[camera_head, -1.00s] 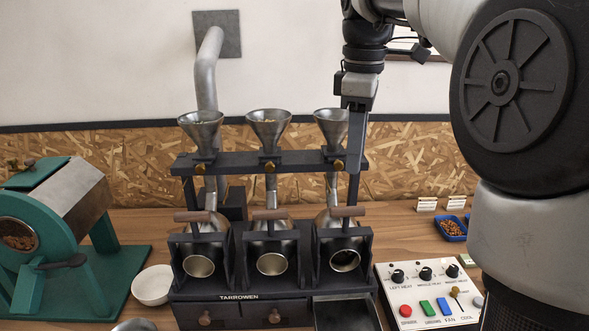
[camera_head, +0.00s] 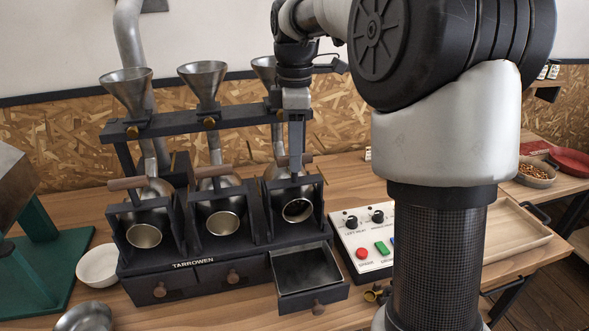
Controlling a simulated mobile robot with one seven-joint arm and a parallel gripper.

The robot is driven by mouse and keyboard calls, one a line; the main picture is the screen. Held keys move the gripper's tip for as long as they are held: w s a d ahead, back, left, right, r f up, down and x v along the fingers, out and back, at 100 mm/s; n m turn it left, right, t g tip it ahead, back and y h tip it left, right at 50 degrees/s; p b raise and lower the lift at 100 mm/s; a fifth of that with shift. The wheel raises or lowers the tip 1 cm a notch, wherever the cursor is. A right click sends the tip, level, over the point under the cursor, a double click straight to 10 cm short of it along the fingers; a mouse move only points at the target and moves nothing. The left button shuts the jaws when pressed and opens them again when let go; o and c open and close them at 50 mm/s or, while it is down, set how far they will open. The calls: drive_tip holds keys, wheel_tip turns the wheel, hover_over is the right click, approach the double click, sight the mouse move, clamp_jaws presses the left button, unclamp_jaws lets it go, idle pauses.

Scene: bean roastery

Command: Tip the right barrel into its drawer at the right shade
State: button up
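The right barrel (camera_head: 297,207) is a metal drum in the right bay of the black TARROWEN roaster, with a dark mouth facing front. The shade of what is inside cannot be made out. Its wooden handle (camera_head: 306,159) is partly hidden by my gripper. The right drawer (camera_head: 316,292) below it is pulled out and looks empty. My gripper (camera_head: 295,168) points down at the right barrel's handle, seen edge-on. Whether it is shut on the handle or only in front of it cannot be told.
The middle barrel (camera_head: 222,222) and left barrel (camera_head: 144,235) sit beside it above shut drawers. The control panel (camera_head: 350,236) is at the right, partly hidden by my arm. A white bowl (camera_head: 98,266) and metal bowl (camera_head: 84,318) stand left. A wooden tray (camera_head: 515,238) lies right.

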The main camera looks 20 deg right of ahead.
sight(290, 183)
drive_tip(key=shift+f, duration=1.9)
clamp_jaws()
